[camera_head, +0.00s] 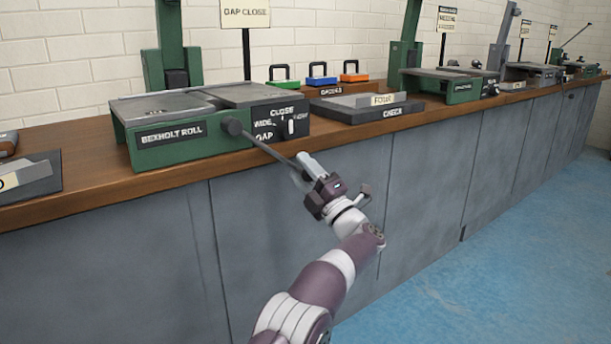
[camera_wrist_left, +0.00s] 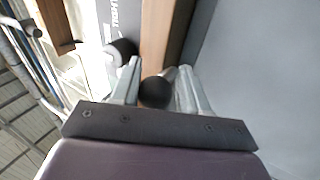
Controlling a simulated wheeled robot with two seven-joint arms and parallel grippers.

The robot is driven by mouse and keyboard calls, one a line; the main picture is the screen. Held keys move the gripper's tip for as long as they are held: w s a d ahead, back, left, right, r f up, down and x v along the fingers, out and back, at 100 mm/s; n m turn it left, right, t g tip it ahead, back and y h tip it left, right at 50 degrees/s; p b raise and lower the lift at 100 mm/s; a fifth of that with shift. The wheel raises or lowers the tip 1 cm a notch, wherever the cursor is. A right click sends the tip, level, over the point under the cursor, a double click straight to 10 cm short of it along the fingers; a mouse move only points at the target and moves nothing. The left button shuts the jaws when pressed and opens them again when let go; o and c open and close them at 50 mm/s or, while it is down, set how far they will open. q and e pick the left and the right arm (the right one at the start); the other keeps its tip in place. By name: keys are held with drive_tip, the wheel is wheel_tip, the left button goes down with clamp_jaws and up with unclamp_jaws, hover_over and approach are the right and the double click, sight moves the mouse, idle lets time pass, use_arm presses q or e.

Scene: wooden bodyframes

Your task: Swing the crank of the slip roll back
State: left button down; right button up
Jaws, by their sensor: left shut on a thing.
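The slip roll, a green machine (camera_head: 170,152) labelled "BEXHOLT ROLL", sits on the wooden bench at left. Its crank (camera_head: 262,146) is a dark rod that runs from a round hub on the machine's front down and right, out past the bench edge. My left gripper (camera_head: 303,168) is at the outer end of the rod, in front of the bench, shut on the crank's handle. In the left wrist view a dark round knob (camera_wrist_left: 155,92) sits between the two grey fingers. The fingers partly hide the crank's end. My right gripper is not in view.
A dark panel (camera_head: 281,125) with a small knob and "CLOSE", "WIDE" and "GAP" labels stands right beside the crank. A "CHECK" tray (camera_head: 425,108) lies right of it. The grey cabinet fronts (camera_head: 430,190) drop below the bench edge; blue floor (camera_head: 520,260) is clear.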

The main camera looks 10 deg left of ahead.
use_arm(q)
drive_tip(key=shift+d+r+n, duration=0.1)
drive_tip(key=shift+r+n, duration=0.2)
drive_tip(key=shift+r, duration=0.4)
drive_tip(key=c, duration=0.8)
unclamp_jaws()
drive_tip(key=shift+w+d, duration=0.1)
drive_tip(key=shift+o, duration=0.2)
drive_tip(key=shift+f, duration=0.25)
